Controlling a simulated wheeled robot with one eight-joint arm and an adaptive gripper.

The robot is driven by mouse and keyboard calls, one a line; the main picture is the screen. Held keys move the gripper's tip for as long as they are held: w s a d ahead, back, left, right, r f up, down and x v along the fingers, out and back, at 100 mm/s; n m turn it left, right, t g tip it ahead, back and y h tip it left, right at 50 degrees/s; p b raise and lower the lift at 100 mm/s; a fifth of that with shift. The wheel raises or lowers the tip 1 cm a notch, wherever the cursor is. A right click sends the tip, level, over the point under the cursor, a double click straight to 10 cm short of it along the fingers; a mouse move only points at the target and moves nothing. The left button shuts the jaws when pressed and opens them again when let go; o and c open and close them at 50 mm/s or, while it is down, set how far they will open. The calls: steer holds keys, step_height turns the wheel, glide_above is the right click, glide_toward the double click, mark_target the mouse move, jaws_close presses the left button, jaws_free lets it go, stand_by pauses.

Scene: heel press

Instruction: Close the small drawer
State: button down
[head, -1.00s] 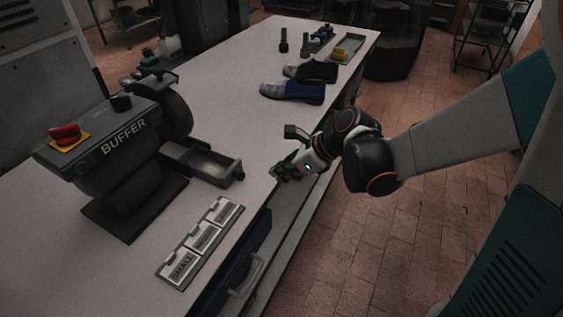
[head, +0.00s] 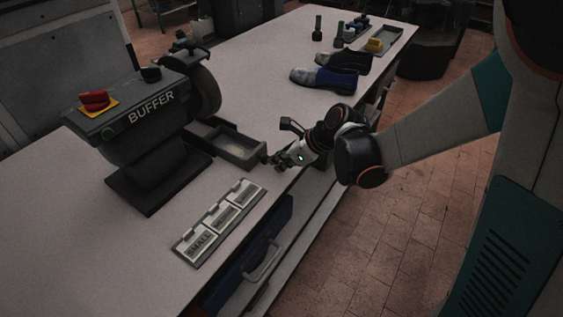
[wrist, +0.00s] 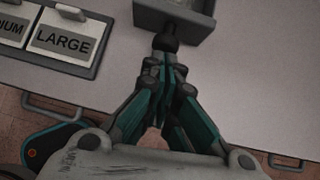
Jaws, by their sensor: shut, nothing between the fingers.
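The small drawer (head: 238,158) is a dark, shallow, open-topped tray pulled out from the base of the buffer (head: 150,130). Part of it shows at the top of the wrist view (wrist: 190,22), with a dark round knob (wrist: 165,40) on its front. My gripper (head: 270,161) is shut and empty at the drawer's front, low over the table edge. In the wrist view its fingertips (wrist: 166,62) are together right at the knob; I cannot tell whether they touch it.
A label rack (head: 220,222) lies on the white bench (head: 255,85) in front. A blue drawer (head: 250,250) with a bar handle is under the bench edge. Shoes (head: 325,78) stand farther back, with bottles and a tray beyond. The bench between buffer and shoes is clear.

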steer(key=shift+a, duration=0.1)
glide_toward(237, 151)
steer(key=x, duration=0.5)
steer(key=shift+w, duration=0.1)
steer(key=shift+w+a+r, duration=0.1)
steer(key=shift+w+a, duration=0.05)
